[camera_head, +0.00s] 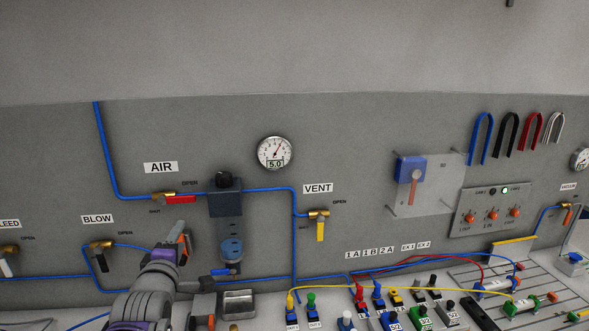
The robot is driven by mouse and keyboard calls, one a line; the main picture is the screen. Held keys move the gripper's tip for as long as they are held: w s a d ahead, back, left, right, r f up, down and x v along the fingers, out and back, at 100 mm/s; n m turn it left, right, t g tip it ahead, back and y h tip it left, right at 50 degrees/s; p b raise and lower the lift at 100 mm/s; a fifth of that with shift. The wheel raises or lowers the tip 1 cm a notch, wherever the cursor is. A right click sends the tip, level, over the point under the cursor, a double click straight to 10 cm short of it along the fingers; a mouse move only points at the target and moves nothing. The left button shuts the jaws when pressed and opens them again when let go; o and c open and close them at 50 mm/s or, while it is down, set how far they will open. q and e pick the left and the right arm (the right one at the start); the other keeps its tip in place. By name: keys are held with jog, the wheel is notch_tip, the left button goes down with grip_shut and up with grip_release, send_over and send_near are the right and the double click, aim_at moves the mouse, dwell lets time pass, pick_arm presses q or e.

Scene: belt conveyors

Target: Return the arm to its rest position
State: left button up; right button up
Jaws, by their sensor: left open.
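My left arm (143,292) rises from the bottom edge, left of centre. Its gripper (181,240) is open, with nothing seen between its fingers. It is in front of the grey wall panel, just left of the dark filter regulator (226,203) and below the AIR valve (172,198). I cannot tell whether it touches anything.
Blue tubing (260,189) runs along the wall to the BLOW valve (102,245) and VENT valve (319,222). A gauge (275,153) hangs above. A small metal tray (238,303) and several colored fittings (378,291) crowd the bench, lower middle and right.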

pick_arm(q)
jog(key=s+d+f+m+g+h, duration=0.1)
jog(key=s+d+f+m+g, duration=0.2)
jog(key=s+f+m, duration=0.3)
jog(key=s+d+f+m+g+h, duration=0.1)
jog(key=s+d+f+m+g, duration=0.3)
jog(key=s+f, duration=0.8)
jog(key=s+d+f+m+g+h, duration=0.1)
jog(key=s+d+f+m+g, duration=0.2)
jog(key=s+d+f+m, duration=0.2)
jog(key=s+f+m, duration=0.3)
jog(key=s+f, duration=0.1)
jog(key=f, duration=0.2)
jog(key=shift+m+g+h, duration=0.4)
